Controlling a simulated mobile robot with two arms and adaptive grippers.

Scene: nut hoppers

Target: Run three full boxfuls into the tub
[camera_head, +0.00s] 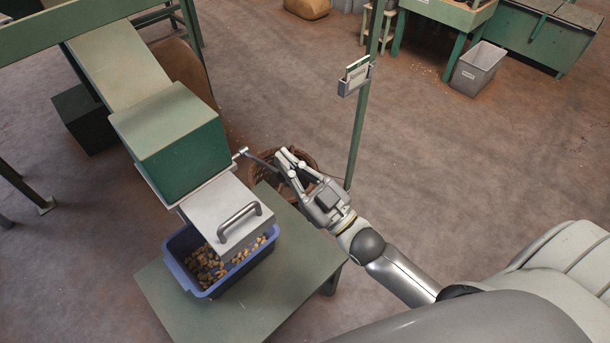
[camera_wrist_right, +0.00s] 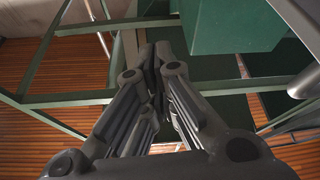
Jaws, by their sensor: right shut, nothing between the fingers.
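A dark blue tub (camera_head: 196,287) stands on a green table (camera_head: 250,313) and holds several loose nuts (camera_head: 207,268). Above it is a green box (camera_head: 185,160) at the foot of a pale sloping chute (camera_head: 117,61). A grey metal plate with a bar handle (camera_head: 239,221) sits at the box's front and covers part of the tub. A thin metal lever (camera_head: 244,154) sticks out from the box's right side. My right gripper (camera_head: 285,158) is shut and empty, close to the lever's right end; touching cannot be told. It also shows in the right wrist view (camera_wrist_right: 158,52).
A green post (camera_head: 359,135) with a card holder (camera_head: 355,76) stands right of my right gripper. A brown basket (camera_head: 262,172) is on the floor behind the gripper. A grey bin (camera_head: 478,68) and green benches stand at the back right.

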